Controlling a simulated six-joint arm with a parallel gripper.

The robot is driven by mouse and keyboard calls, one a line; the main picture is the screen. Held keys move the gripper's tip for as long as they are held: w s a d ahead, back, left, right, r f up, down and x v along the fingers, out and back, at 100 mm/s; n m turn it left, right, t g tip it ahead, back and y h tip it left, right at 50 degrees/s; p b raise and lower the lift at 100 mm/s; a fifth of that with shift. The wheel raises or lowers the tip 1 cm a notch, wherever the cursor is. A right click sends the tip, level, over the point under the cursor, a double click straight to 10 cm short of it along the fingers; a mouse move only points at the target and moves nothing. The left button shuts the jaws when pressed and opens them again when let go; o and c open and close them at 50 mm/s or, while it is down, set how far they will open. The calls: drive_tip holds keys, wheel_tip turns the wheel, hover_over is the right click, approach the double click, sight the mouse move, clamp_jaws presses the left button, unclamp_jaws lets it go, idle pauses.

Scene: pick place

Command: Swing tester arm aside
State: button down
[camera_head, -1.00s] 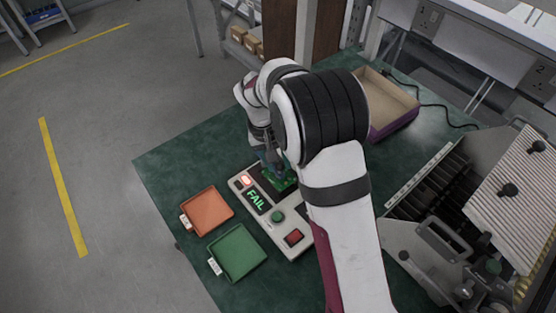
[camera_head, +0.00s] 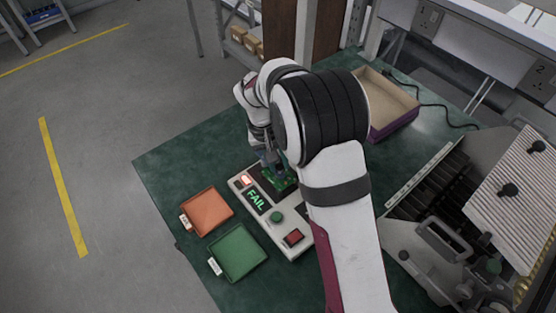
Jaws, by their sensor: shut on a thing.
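The tester (camera_head: 283,228) is a pale box on the green table, with a lit red lamp, a display reading FAIL, a green button and a red button. A green circuit board (camera_head: 284,183) sits at the tester's dark upper recess, partly hidden by my arm. My gripper (camera_head: 272,167) is at the board and shut on it, as far as I can see; the fingertips are small and partly covered. I cannot make out a separate tester arm; my own arm covers the tester's right side.
An orange tray (camera_head: 188,227) and a green tray (camera_head: 219,265) lie left of the tester. A cardboard-lined purple box (camera_head: 373,134) stands at the back right. A metal machine with a ribbed panel (camera_head: 515,195) fills the right side.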

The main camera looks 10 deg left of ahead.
idle(0.7)
drive_tip(key=w+n, duration=0.1)
drive_tip(key=n, duration=0.1)
drive_tip(key=w+d+n, duration=0.1)
drive_tip(key=n, duration=0.1)
drive_tip(key=shift+d+t, duration=0.15)
drive_tip(key=shift+t, duration=0.25)
drive_tip(key=w+n, duration=0.1)
drive_tip(key=n, duration=0.1)
drive_tip(key=w+n+y, duration=0.1)
drive_tip(key=n, duration=0.1)
drive_tip(key=shift+w+d+n+t, duration=0.15)
drive_tip(key=shift+d+n+t, duration=0.15)
drive_tip(key=shift+d, duration=0.1)
drive_tip(key=w+n, duration=0.1)
drive_tip(key=n, duration=0.1)
drive_tip(key=w+n, duration=0.1)
drive_tip(key=n, duration=0.1)
drive_tip(key=shift+w+a+n+y, duration=0.15)
drive_tip(key=shift+w+n+y, duration=0.15)
drive_tip(key=shift+y, duration=0.1)
drive_tip(key=shift+w+a+n+y, duration=0.2)
drive_tip(key=shift+w+a+n, duration=0.25)
drive_tip(key=shift+n, duration=0.75)
drive_tip(key=shift+w+a+n+y, duration=0.2)
drive_tip(key=shift+w+n, duration=0.45)
drive_tip(key=shift+n, duration=0.55)
drive_tip(key=c, duration=0.7)
unclamp_jaws()
drive_tip(key=shift+o, duration=0.2)
